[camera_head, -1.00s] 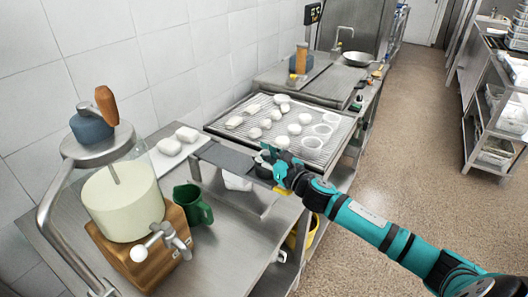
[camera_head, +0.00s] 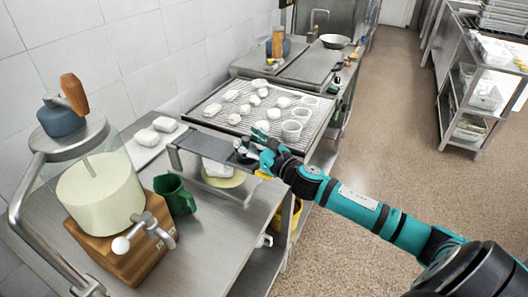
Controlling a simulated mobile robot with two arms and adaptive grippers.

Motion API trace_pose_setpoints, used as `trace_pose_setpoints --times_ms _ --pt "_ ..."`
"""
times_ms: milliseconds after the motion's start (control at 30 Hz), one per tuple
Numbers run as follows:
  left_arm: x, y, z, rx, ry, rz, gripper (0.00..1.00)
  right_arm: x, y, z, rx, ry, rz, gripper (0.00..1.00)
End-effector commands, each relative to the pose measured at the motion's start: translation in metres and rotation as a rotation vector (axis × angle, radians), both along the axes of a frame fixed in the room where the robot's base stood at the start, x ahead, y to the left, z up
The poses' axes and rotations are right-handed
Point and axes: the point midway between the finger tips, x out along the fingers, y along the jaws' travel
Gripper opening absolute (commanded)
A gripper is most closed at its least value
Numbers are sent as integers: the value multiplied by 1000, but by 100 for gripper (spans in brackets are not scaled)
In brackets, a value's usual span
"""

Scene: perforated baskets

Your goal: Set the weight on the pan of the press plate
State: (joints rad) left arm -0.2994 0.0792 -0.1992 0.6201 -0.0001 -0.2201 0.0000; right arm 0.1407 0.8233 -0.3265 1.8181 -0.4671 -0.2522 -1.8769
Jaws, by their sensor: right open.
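The press has a flat grey plate (camera_head: 210,141) at the middle of the counter, raised on side supports. A small dark weight (camera_head: 243,154) rests at the right end of this plate; the pan under it is too small to make out. My right gripper (camera_head: 258,148), teal and black, is open just right of the weight and partly overlaps it in the view. Whether its fingers touch the weight is unclear. A white block (camera_head: 216,169) sits under the plate, with a pale yellow-green disc (camera_head: 224,181) below it. My left gripper is out of view.
A green jug (camera_head: 176,194) and a glass dispenser (camera_head: 100,195) on a wooden base stand at the left. A wire rack (camera_head: 215,106) with several white pieces lies behind the press. The counter in front of the press is bare.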

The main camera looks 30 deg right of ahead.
Motion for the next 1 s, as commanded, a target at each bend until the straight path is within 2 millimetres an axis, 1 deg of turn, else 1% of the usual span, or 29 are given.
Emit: trace_pose_setpoints --times_ms 33,200,300,433,533,667,1000 --pt "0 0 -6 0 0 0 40 -12 -1 -4 -4 2 2 54" --pt "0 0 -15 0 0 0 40 -47 -7 -5 -3 4 1 54" --pt "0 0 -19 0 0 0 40 -64 -10 -4 -3 4 2 54" --pt "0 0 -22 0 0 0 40 -80 -13 -3 0 3 0 54" --pt "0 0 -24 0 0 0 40 -88 -14 -2 0 2 1 54" --pt "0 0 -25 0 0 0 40 -94 -15 0 0 0 1 54" --pt "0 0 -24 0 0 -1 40 -95 -15 1 0 -1 0 54"
